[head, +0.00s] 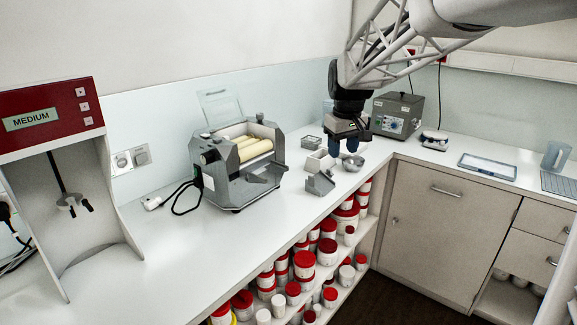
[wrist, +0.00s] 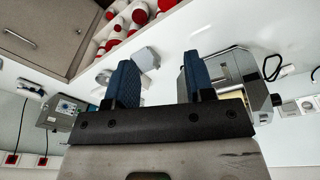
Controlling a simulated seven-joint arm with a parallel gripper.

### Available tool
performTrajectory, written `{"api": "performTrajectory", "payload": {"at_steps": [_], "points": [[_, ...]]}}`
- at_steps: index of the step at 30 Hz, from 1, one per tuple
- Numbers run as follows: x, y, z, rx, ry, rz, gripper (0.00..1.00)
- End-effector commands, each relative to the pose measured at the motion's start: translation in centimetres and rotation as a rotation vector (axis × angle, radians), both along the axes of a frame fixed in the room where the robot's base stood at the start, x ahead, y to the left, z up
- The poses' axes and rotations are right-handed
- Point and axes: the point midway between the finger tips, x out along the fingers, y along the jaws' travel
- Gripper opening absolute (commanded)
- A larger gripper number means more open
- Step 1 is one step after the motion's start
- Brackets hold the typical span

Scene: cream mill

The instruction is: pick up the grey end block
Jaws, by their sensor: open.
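A loose grey block (head: 319,184) with angled faces sits on the white counter near its front edge, to the right of the roller mill; I take it to be the grey end block. In the wrist view a grey block (wrist: 146,58) shows beyond my fingertips, near the left finger and partly hidden by it. My gripper (head: 346,147) is open, with blue fingers pointing down above the counter, behind and to the right of the block. In the wrist view nothing is held between the fingers (wrist: 158,64).
A paler block (head: 318,162) sits just behind the grey one, and a metal bowl (head: 353,163) stands to the right. The grey mill (head: 236,165) with cream rollers is on the left. A control box (head: 397,115) stands behind. Tubs fill the shelves below the counter edge.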

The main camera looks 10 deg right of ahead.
Motion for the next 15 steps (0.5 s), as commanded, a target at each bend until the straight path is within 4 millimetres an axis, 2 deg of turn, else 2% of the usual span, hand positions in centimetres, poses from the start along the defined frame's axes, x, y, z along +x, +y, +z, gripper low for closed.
{"api": "performTrajectory", "payload": {"at_steps": [3,15], "points": [[3.0,-0.4,-0.5,-0.002,0.01,0.025,0.49],[12.4,-1.8,-2.5,-0.011,0.037,0.113,0.49]]}}
